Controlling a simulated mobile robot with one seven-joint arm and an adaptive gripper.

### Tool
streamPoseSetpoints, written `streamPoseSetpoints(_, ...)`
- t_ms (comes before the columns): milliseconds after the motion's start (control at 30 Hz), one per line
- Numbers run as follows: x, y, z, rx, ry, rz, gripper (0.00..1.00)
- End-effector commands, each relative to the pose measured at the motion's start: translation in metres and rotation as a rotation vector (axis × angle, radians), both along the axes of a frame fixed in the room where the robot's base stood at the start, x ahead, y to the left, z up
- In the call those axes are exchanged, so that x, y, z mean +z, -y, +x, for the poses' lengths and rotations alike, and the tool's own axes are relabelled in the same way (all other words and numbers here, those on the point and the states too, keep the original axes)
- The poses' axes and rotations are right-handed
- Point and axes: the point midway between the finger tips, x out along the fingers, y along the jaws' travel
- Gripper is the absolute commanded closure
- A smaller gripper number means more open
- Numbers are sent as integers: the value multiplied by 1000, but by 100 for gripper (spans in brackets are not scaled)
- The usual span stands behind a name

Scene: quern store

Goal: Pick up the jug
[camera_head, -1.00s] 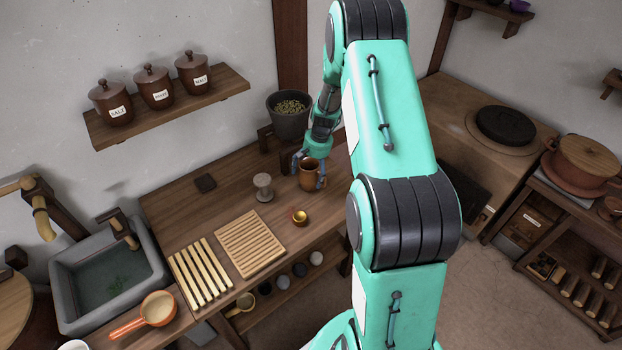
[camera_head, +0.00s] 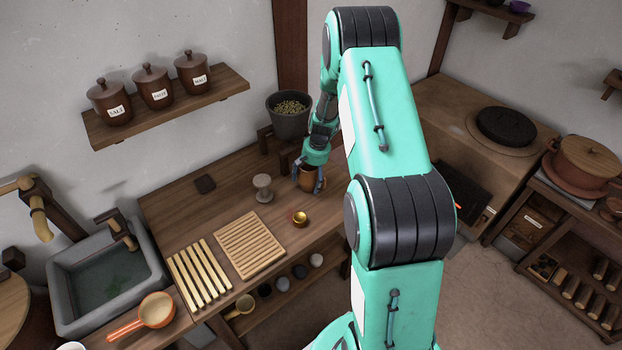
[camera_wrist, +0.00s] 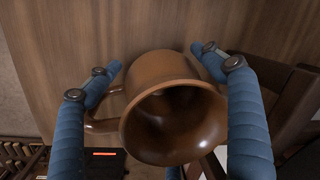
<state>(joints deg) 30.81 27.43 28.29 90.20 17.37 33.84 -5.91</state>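The jug (camera_head: 308,183) is a brown, glossy vessel standing on the wooden worktop, near its back right part. In the wrist view the jug (camera_wrist: 175,115) shows its dark open mouth, with its handle on the left side. My gripper (camera_head: 309,174) is around the jug from above, one finger on each side. In the wrist view my gripper (camera_wrist: 160,60) has its two blue fingers spread, with the jug between them. The left finger is beside the handle with a small gap to the body. The right finger is close to the body; contact there is unclear.
A grey pot of green bits (camera_head: 290,118) stands behind the jug. A spool-like stand (camera_head: 263,187) and a small brass bowl (camera_head: 300,218) are nearby on the left and front. A slatted board (camera_head: 250,245) lies farther left. The stone sink (camera_head: 62,300) is at far left.

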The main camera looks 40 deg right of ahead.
Motion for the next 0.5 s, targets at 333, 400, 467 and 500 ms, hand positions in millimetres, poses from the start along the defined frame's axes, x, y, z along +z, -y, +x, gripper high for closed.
streamPoseSetpoints(333, 0, 0, 0, 0, -1, 1, 68)
streamPoseSetpoints(400, 0, 0, 0, 0, -1, 1, 68)
streamPoseSetpoints(467, 0, 0, 0, 0, -1, 1, 68)
streamPoseSetpoints(500, 0, 0, 0, 0, -1, 1, 68)
